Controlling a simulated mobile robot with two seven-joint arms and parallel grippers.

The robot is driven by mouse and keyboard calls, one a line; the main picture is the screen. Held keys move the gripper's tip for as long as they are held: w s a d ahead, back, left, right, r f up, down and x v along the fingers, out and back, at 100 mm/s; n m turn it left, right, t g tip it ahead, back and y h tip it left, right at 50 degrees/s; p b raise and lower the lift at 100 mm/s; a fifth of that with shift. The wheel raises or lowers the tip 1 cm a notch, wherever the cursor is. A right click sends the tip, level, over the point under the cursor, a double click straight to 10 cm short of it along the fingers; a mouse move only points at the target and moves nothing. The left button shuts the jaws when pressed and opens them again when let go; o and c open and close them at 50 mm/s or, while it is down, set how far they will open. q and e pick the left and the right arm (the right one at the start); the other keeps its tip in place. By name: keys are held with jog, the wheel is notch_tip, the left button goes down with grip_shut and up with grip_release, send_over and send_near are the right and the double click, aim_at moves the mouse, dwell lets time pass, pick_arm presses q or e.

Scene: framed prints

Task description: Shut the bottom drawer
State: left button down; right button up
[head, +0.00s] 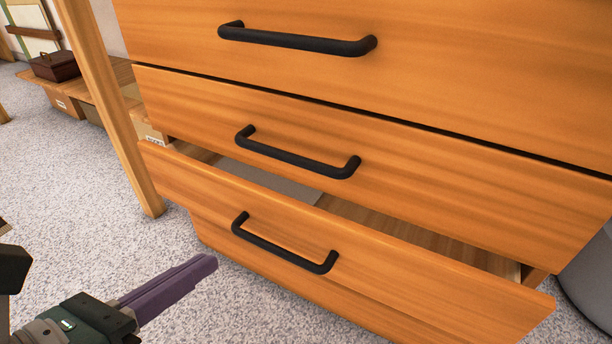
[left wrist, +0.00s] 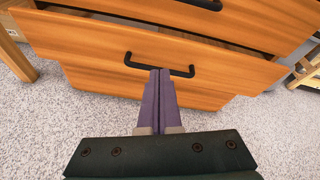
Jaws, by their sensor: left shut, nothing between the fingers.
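The bottom drawer (head: 380,262) is partly pulled out of the wooden drawer unit, and a gap shows its inside behind the front panel. Its black bar handle (head: 285,247) is on the front. My left gripper (head: 208,264) is shut and empty, in front of the drawer and to the left of the handle in the head view. In the left wrist view, the purple fingers (left wrist: 160,74) point at the drawer front (left wrist: 90,62), with their tips appearing just below the handle (left wrist: 178,71). I cannot tell whether they touch it.
The middle drawer (head: 400,180) and the upper drawer (head: 420,60) are closed above it. A wooden leg (head: 110,110) stands at the left. A low shelf with a brown box (head: 54,66) is behind. A grey rounded object (head: 590,280) stands at the right. Speckled carpet (head: 90,200) is clear at the left.

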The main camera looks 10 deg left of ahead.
pick_arm(q)
jog(key=f+m+b, duration=0.1)
jog(key=m, duration=0.3)
send_near(278, 207)
jog(key=shift+t, duration=0.3)
jog(key=x, duration=0.5)
jog(key=shift+a+f+b, duration=0.1)
jog(key=shift+f+b, duration=0.25)
jog(key=shift+f, duration=0.05)
jog(key=shift+w+d, duration=0.25)
jog(key=shift+w, duration=0.4)
pick_arm(e)
jog(key=x, duration=0.3)
jog(key=shift+s+f, duration=0.25)
jog(key=shift+f, duration=0.05)
pick_arm(q)
jog(key=shift+d, duration=0.1)
pick_arm(e)
jog(key=shift+d, duration=0.1)
